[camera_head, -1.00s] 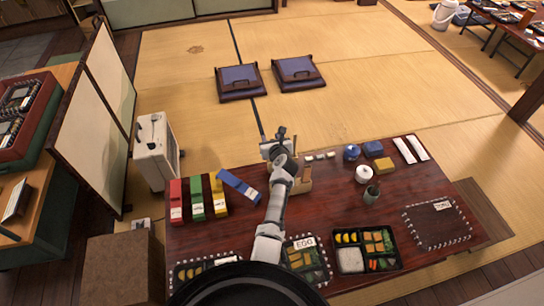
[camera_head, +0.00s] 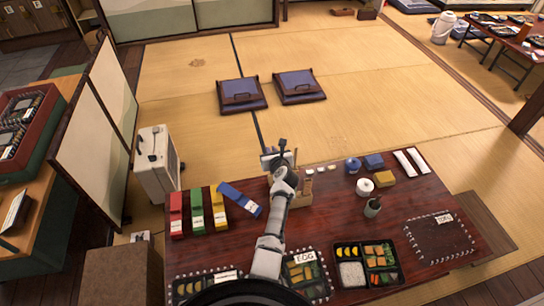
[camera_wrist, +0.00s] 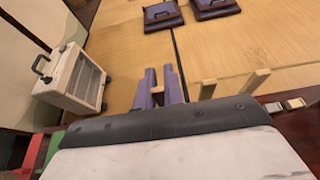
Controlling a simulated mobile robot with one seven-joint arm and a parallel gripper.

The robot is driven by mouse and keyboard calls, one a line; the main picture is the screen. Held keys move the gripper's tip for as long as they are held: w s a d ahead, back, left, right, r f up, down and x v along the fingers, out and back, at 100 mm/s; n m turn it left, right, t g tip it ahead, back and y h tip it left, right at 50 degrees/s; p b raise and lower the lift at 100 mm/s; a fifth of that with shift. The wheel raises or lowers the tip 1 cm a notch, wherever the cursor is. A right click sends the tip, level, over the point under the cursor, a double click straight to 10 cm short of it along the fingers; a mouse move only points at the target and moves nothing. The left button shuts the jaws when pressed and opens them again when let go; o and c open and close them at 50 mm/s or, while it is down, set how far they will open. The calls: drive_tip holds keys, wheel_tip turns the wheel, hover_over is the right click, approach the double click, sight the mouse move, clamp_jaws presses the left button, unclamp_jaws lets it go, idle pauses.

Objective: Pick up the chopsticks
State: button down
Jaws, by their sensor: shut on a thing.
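My gripper (camera_head: 278,158) is over the far edge of the dark red table (camera_head: 330,232), above and left of a small wooden stand (camera_head: 303,190). In the wrist view, the two purplish fingers of my gripper (camera_wrist: 160,88) are close together. A slim tan piece shows between them, which looks like the chopsticks, though its shape is mostly hidden. Two pale wooden posts of the stand rise to the right of the fingers in that view. In the head view the held piece is too small to make out.
Red (camera_head: 176,214), green (camera_head: 197,210), yellow (camera_head: 217,208) and blue (camera_head: 240,198) boxes lie left of my arm. Lunch boxes (camera_head: 366,264) line the near edge. A white heater (camera_head: 158,162) stands left of the table. Tatami floor beyond is open up to two cushions.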

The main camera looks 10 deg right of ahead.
wheel_tip(320, 180, up, 28)
drive_tip(key=p, duration=1.1)
drive_tip(key=shift+p, duration=0.35)
idle(0.4)
